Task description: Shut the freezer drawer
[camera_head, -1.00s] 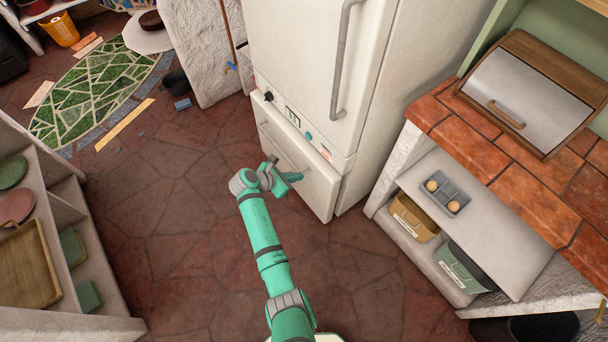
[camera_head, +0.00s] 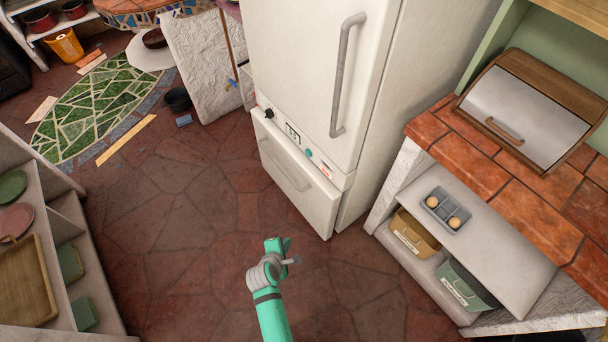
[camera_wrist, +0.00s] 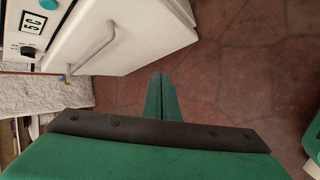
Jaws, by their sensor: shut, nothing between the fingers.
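The freezer drawer (camera_head: 298,182) is the lowest white front of the tall fridge-freezer, with a grey bar handle (camera_head: 285,166) across it.
A control strip with a display (camera_head: 293,133) sits above the drawer. A counter (camera_head: 480,150) with shelves stands at the right. A shelf unit (camera_head: 85,235) with plates is at the left. The stone floor (camera_head: 190,220) between is clear.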

